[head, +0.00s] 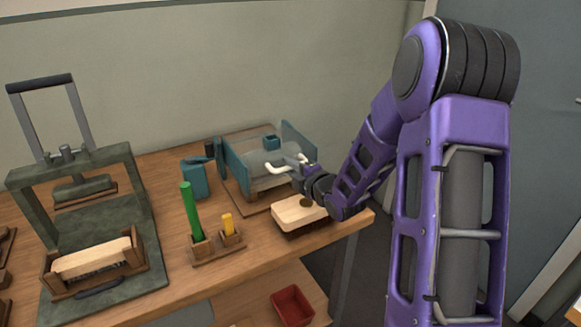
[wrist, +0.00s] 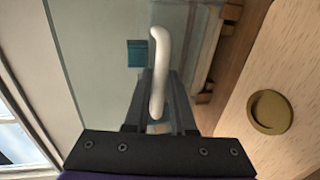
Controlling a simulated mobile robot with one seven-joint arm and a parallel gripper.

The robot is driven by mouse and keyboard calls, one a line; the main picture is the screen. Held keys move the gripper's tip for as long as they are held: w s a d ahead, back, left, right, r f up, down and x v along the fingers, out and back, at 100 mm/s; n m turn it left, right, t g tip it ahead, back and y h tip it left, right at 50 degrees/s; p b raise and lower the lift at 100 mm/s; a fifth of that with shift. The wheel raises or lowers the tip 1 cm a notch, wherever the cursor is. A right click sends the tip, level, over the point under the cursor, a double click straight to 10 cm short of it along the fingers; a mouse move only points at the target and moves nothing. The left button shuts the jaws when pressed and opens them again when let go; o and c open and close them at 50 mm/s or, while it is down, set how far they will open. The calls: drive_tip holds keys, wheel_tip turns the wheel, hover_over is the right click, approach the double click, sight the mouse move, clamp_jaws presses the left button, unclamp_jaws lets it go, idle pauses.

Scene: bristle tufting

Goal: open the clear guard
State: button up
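The clear guard (head: 262,157) is a see-through cover on the blue-grey machine at the back of the bench; it looks lowered over the machine. It carries a white bar handle (head: 275,168), which also shows in the wrist view (wrist: 160,50). My gripper (head: 298,163) reaches in from the right at the handle. In the wrist view my dark fingers (wrist: 160,85) stand close together, one on each side of the handle, and appear shut on it. Finger contact is partly hidden by the handle.
A wooden brush block (head: 298,212) with a dark round disc lies just below my gripper near the bench edge. Green and yellow cylinders (head: 188,210) stand in wooden holders to the left. A green press frame (head: 75,185) stands far left. A red bin (head: 292,305) is below.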

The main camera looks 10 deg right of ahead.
clamp_jaws()
idle(1.1)
